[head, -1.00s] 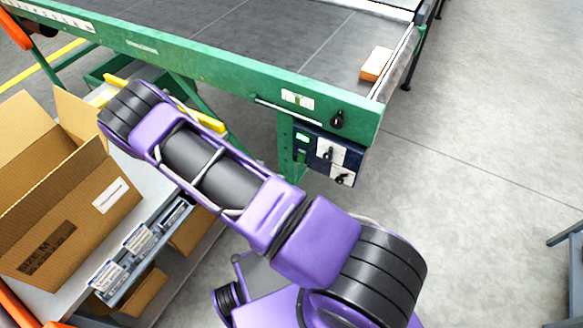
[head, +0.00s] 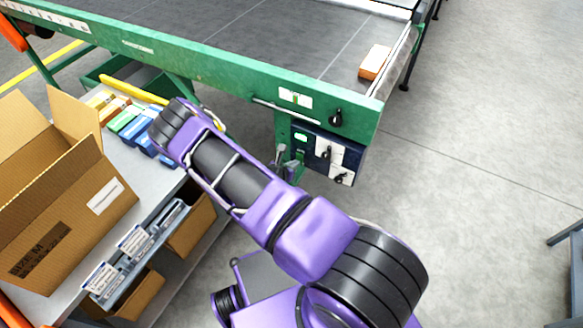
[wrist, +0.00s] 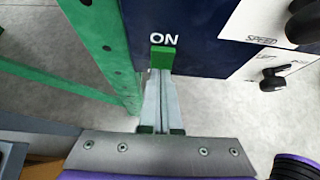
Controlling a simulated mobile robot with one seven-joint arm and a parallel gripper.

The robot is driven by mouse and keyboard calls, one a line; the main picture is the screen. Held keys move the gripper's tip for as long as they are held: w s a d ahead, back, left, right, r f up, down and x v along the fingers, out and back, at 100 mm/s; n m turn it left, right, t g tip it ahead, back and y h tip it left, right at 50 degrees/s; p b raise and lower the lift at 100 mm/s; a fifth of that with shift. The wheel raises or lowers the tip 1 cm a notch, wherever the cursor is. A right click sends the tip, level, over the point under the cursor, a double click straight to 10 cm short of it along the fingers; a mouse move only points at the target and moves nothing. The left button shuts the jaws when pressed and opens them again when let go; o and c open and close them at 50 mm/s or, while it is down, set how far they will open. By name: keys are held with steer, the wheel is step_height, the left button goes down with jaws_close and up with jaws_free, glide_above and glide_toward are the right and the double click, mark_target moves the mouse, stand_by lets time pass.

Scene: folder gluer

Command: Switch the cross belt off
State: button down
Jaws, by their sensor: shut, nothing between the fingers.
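A dark blue control box (head: 315,166) hangs under the corner of the green-framed belt table. It also fills the top of the wrist view (wrist: 200,25), where a white ON label sits above a green block (wrist: 162,57). My gripper (head: 297,155) is in front of the box's left side. In the wrist view my gripper (wrist: 160,76) is shut and empty, its tips at the lower edge of the green block; I cannot tell whether they touch it. A green lit patch (head: 301,137) shows on the box. No label naming the cross belt is readable.
Black knobs on white plates, one marked SPEED (wrist: 264,37), are right of the ON label. Another black knob (head: 336,118) is on the green frame. A green leg (wrist: 103,45) stands close left of my fingers. An orange-and-white box (head: 375,62) lies on the belt.

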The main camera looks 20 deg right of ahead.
steer(key=shift+w+d+t+b, duration=0.15)
steer(key=shift+t+b, duration=0.15)
stand_by(0.4)
steer(key=shift+d+r+p, duration=0.1)
steer(key=shift+r+p, duration=0.65)
steer(key=shift+r, duration=0.1)
